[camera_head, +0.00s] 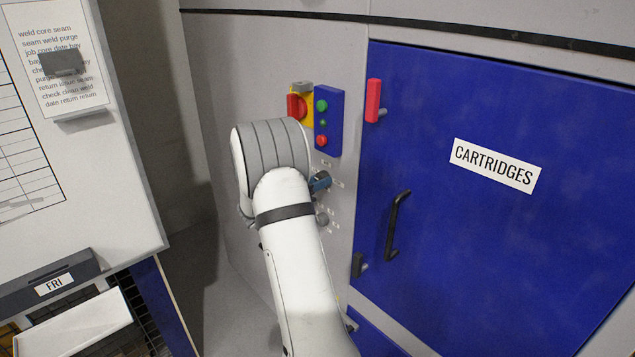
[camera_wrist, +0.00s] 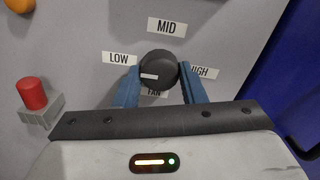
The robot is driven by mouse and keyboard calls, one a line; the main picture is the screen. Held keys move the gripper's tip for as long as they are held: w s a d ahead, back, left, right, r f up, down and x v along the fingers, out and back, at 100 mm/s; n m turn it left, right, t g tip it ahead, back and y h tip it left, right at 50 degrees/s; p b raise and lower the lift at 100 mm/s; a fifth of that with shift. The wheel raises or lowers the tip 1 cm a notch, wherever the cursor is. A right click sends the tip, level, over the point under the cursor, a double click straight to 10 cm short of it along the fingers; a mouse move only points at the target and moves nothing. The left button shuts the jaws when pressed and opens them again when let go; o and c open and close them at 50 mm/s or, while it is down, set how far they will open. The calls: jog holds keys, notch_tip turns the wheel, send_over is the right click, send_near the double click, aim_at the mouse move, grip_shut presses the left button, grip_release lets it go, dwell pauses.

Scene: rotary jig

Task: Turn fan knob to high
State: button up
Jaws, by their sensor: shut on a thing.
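The fan knob (camera_wrist: 160,64) is a round dark knob on a light grey panel in the wrist view. Labels LOW (camera_wrist: 119,58), MID (camera_wrist: 166,27) and HIGH (camera_wrist: 202,72) sit around it, with FAN below, partly covered. A white mark on the knob lies on its lower left, on the LOW side. My gripper (camera_wrist: 159,77) has its blue fingers on either side of the knob and is shut on it. In the head view my gripper (camera_head: 320,182) is at the panel, mostly behind my arm, and the knob is hidden.
A red button (camera_wrist: 31,93) on a grey block is left of the knob. In the head view, a blue button box (camera_head: 329,122) and a red rotary switch (camera_head: 297,107) are above my gripper. The blue CARTRIDGES door (camera_head: 465,250) with a black handle (camera_head: 396,225) is to the right.

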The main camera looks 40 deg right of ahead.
jog(key=shift+f+m+b, duration=0.15)
jog(key=shift+m+b, duration=0.15)
jog(key=shift+b, duration=0.25)
jog(key=shift+c, duration=0.3)
jog(key=shift+r+m+b, duration=0.15)
jog(key=shift+m+b, duration=8.65)
jog(key=shift+b, duration=3)
jog(key=shift+r+m+b, duration=0.1)
jog(key=shift+m+b, duration=8.7)
jog(key=shift+b, duration=2.95)
jog(key=o, duration=1)
jog(key=shift+r, duration=0.1)
